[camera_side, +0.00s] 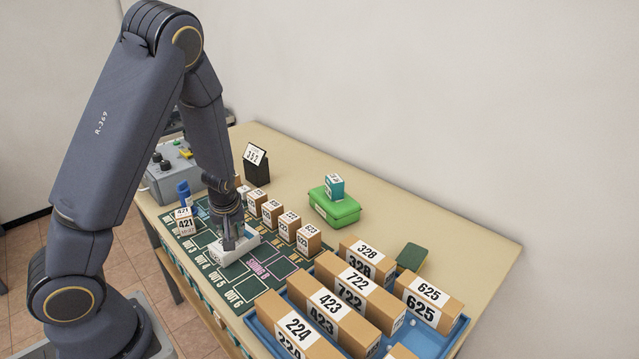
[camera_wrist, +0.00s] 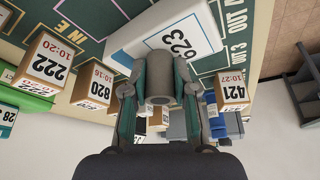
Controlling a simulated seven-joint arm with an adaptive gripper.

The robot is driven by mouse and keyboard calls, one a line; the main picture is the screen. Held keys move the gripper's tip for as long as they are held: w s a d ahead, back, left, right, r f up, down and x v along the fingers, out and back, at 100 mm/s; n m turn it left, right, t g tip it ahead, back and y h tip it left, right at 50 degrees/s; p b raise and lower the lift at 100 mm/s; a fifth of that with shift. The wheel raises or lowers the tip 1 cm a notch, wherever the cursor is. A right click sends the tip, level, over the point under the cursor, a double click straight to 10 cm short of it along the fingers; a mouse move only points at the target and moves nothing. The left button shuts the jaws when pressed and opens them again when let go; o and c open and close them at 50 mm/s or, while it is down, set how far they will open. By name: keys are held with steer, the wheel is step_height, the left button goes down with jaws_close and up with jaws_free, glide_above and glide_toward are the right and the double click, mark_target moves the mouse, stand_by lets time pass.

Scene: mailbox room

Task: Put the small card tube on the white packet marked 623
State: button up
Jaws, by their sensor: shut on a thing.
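The small card tube (camera_wrist: 159,80) is a grey-brown hollow cylinder, its open round end showing in the wrist view. My gripper (camera_wrist: 158,92) is shut on it, one finger on each side. The white packet marked 623 (camera_wrist: 182,38) lies just beyond the tube in the wrist view, and the tube end overlaps its edge there. In the side view my gripper (camera_side: 229,238) is over the white packet (camera_side: 226,258) on the green mat. The tube is hard to make out there behind the fingers. I cannot tell whether the tube touches the packet.
A row of small numbered boxes (camera_side: 289,224) stands close right of the packet. A box marked 421 (camera_side: 184,222) stands to its left. A green case (camera_side: 334,208) and a blue tray (camera_side: 262,333) of larger parcels lie further right. Mat between packet and tray is clear.

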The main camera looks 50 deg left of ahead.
steer(key=o, duration=0.8)
steer(key=s+d+r+m+t+h, duration=0.1)
steer(key=s+d+r+m, duration=0.2)
steer(key=d+r, duration=0.3)
steer(key=s+d+r+m+t+h, duration=0.1)
steer(key=s+d+r+m, duration=0.3)
steer(key=r, duration=0.6)
steer(key=s+d+r+m+t+h, duration=0.1)
steer(key=s+d+r+m+h, duration=0.1)
steer(key=s+d+r+m, duration=0.2)
steer(key=shift+s+d+r+m+t, duration=0.15)
steer(key=shift+d+r+m, duration=0.25)
steer(key=shift+d+r, duration=0.65)
steer(key=shift+s+d+r+m+t, duration=0.15)
steer(key=shift+d+r+m, duration=0.25)
steer(key=shift+d+r, duration=0.6)
steer(key=shift+w+a+r, duration=0.1)
steer(key=shift+a, duration=0.05)
